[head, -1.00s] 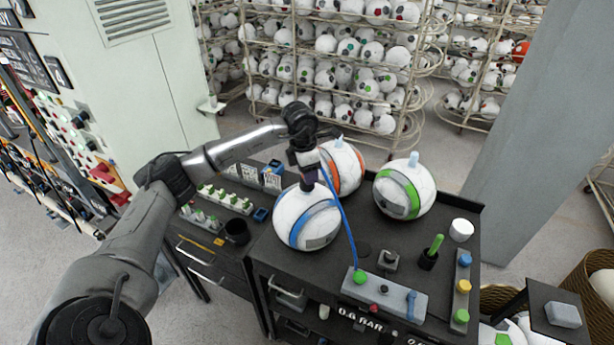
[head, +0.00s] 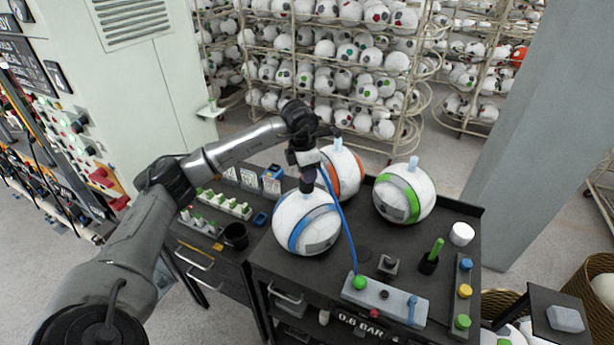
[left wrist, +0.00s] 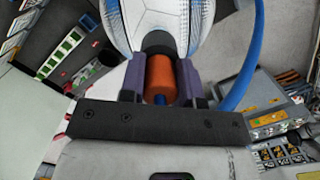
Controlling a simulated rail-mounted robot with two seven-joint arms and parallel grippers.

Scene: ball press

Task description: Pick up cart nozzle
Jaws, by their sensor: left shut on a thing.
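The cart nozzle (left wrist: 160,78) is an orange cylinder with a black end in the left wrist view. My left gripper (head: 307,187) is shut on it, with the purple fingers (left wrist: 160,82) on either side. The gripper points down above the top of the white ball with a blue band (head: 307,222). The nozzle's black end is at or very near the ball; I cannot tell whether it touches. A blue hose (head: 343,228) runs from the gripper down to the grey control block (head: 385,300) on the cart. My right gripper is not in view.
The dark cart top (head: 340,262) also bears an orange-banded ball (head: 342,172) and a green-banded ball (head: 404,193). A green-handled tool (head: 432,256), a white cup (head: 461,234) and a button strip (head: 464,292) stand at its right. Ball racks (head: 330,75) are behind.

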